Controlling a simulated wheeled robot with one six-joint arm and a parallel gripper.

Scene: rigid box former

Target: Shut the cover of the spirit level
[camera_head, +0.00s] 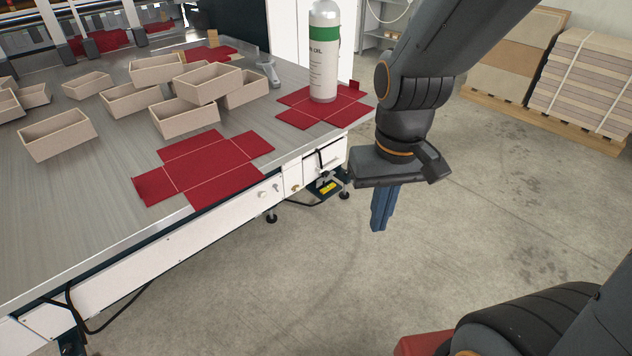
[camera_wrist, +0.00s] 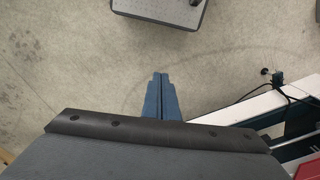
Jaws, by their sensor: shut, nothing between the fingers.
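My gripper (camera_head: 381,226) hangs pointing down over bare floor, right of the table corner. Its blue fingers are shut with nothing between them; they also show in the wrist view (camera_wrist: 160,78). White panels with small fittings run along the table's front side, and a dark, thin part (camera_head: 320,159) shows on the panel near the corner. I cannot tell whether it belongs to the level. The gripper is apart from the table and touches nothing.
The metal table (camera_head: 75,190) carries several open cardboard boxes, red flat blanks (camera_head: 205,166) and a white bottle with a green band (camera_head: 323,60). Table feet and a black cable (camera_head: 300,203) are below the edge. Stacked boards (camera_head: 585,85) stand back right. The floor around the gripper is clear.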

